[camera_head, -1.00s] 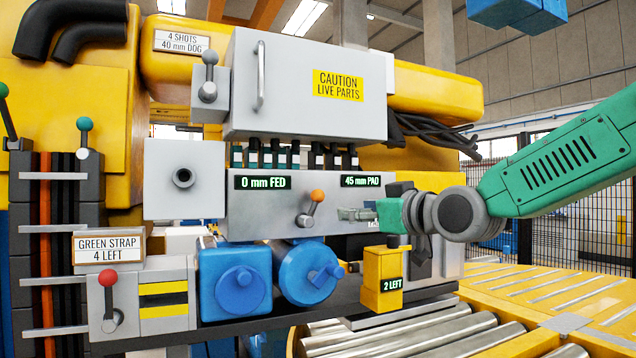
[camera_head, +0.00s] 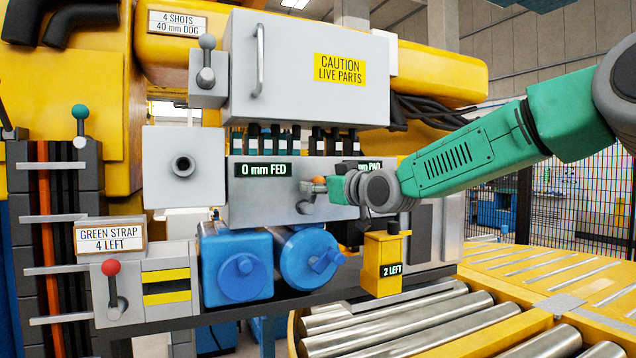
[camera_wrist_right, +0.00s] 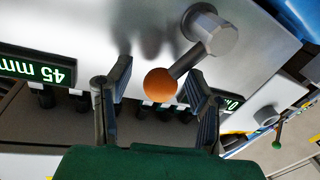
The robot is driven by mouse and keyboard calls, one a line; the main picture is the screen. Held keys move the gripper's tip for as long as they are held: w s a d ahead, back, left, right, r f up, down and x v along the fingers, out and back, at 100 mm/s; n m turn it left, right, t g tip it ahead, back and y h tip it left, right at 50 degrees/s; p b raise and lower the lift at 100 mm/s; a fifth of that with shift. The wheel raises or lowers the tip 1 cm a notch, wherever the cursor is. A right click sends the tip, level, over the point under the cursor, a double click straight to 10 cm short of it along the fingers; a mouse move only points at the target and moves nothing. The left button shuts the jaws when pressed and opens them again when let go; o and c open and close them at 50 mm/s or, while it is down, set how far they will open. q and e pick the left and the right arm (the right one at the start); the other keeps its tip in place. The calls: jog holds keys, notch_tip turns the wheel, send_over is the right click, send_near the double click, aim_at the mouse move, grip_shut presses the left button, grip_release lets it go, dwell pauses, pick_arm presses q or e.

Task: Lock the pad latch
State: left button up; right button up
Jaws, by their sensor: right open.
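The pad latch, a short grey lever (camera_head: 305,207) with an orange ball knob (camera_head: 319,181), is mounted on the grey panel below the displays. My right gripper (camera_head: 322,188) has come in from the right and partly covers it. In the right wrist view the orange knob (camera_wrist_right: 160,84) sits between my two spread fingers, with a gap on each side; the lever (camera_wrist_right: 188,60) runs up and right to its hex hub. The right gripper is open. The pad display (camera_head: 370,166) is partly hidden by another part. My left gripper does not show.
Blue drums (camera_head: 236,268) and a yellow box (camera_head: 382,264) marked "2 LEFT" lie below the panel. A grey cabinet (camera_head: 300,70) overhangs it, with a row of black-topped connectors (camera_head: 285,138) underneath. Red-knobbed (camera_head: 111,268) and green-knobbed (camera_head: 80,112) levers stand at the left.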

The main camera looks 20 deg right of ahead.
aim_at(326, 207)
jog(key=shift+w, duration=0.1)
grip_shut()
dwell(0.3)
jog(key=m, duration=0.1)
jog(key=d+f+m+b, duration=0.1)
jog(key=m, duration=0.1)
jog(key=shift+w+d+f+t, duration=0.1)
jog(key=shift+d+t, duration=0.05)
jog(key=shift+t, duration=0.15)
jog(key=f+m+b, duration=0.1)
jog(key=m+b, duration=0.1)
jog(key=m, duration=0.1)
jog(key=d+f+m+t+b, duration=0.1)
jog(key=m, duration=0.2)
jog(key=d+f+m+h+b, duration=0.1)
jog(key=m+b, duration=0.1)
jog(key=shift+w+f+m+b, duration=0.1)
jog(key=shift+f+m+b, duration=0.2)
jog(key=shift+m, duration=0.1)
jog(key=shift+f+m+t+h+b, duration=0.25)
jog(key=shift+m+b, duration=0.2)
jog(key=shift+m, duration=0.3)
jog(key=shift+f+m+t+h+b, duration=0.15)
jog(key=shift+f+m+b, duration=0.25)
jog(key=shift+m, duration=0.35)
